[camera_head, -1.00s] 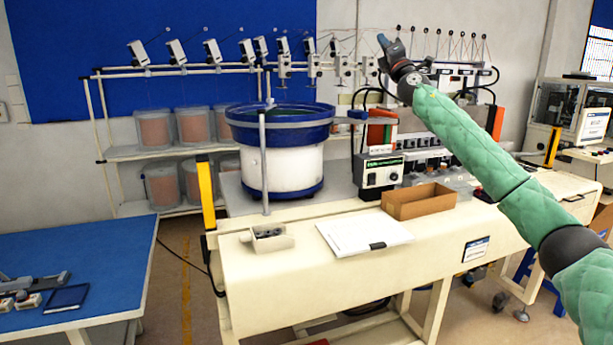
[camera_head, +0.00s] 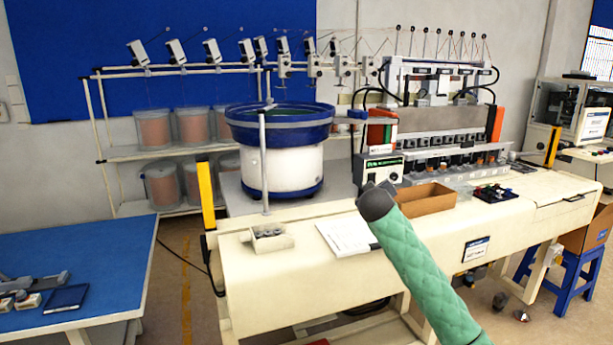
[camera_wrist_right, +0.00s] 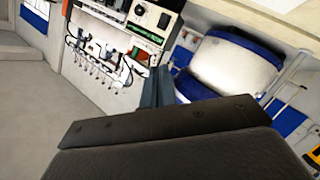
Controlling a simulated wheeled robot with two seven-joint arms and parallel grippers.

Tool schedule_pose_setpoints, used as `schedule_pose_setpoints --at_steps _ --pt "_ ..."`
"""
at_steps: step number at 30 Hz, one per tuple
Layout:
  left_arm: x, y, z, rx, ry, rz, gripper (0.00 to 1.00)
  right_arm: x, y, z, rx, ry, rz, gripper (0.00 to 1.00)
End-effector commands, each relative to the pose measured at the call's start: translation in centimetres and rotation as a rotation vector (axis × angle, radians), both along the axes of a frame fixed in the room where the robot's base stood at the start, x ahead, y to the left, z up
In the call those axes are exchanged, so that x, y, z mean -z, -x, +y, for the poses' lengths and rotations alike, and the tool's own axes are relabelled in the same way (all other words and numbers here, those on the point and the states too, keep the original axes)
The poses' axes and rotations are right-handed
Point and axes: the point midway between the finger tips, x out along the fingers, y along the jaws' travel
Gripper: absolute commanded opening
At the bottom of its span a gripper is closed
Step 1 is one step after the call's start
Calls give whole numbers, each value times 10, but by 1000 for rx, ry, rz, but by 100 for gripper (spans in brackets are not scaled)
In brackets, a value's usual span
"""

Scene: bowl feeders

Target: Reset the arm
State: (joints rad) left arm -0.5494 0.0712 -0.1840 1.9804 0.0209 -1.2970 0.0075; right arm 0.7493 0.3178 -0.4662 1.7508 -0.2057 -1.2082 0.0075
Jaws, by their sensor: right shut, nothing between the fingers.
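My right arm (camera_head: 425,275) has a green padded sleeve and comes in from the bottom right of the head view. It ends in a dark wrist (camera_head: 377,200) in front of the worktable's back middle, over the left end of the cardboard box as seen. The gripper itself is hidden there. In the right wrist view, my right gripper (camera_wrist_right: 157,86) shows two blue-grey fingers close together, shut and empty. The bowl feeder (camera_wrist_right: 232,65) and the control box (camera_wrist_right: 150,18) appear tilted beyond it. My left gripper is in neither view.
A blue table (camera_head: 90,255) stands at the left.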

Motion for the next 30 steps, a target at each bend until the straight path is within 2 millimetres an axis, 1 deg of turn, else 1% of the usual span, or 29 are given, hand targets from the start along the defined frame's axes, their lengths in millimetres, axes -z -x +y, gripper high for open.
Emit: schedule_pose_setpoints --at_steps 1,3,5,6,8,9,11,12,14,15,20,21,26,27,29,30 --pt "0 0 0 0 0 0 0 27 10 4 -8 -31 44 0" --pt "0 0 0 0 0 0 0 59 24 9 -19 -75 100 0" --pt "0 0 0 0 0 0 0 87 36 13 -27 -109 147 0" --pt "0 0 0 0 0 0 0 104 45 15 -32 -131 175 0" --pt "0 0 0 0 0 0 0 130 58 19 -40 -163 217 0" --pt "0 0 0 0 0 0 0 147 68 21 -46 -185 243 0" --pt "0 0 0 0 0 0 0 171 82 24 -52 -214 280 0" --pt "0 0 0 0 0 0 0 187 91 26 -56 -234 304 0" --pt "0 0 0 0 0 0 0 209 106 28 -62 -263 335 0" --pt "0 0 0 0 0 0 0 224 115 30 -65 -281 355 0" --pt "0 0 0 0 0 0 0 284 158 35 -68 -347 436 0" --pt "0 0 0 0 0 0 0 298 168 36 -66 -362 456 0" --pt "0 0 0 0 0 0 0 355 215 36 -48 -412 534 0" --pt "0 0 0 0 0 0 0 369 227 35 -41 -422 554 0" --pt "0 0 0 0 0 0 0 389 246 34 -30 -436 584 0" --pt "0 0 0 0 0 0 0 403 259 34 -22 -445 605 0"
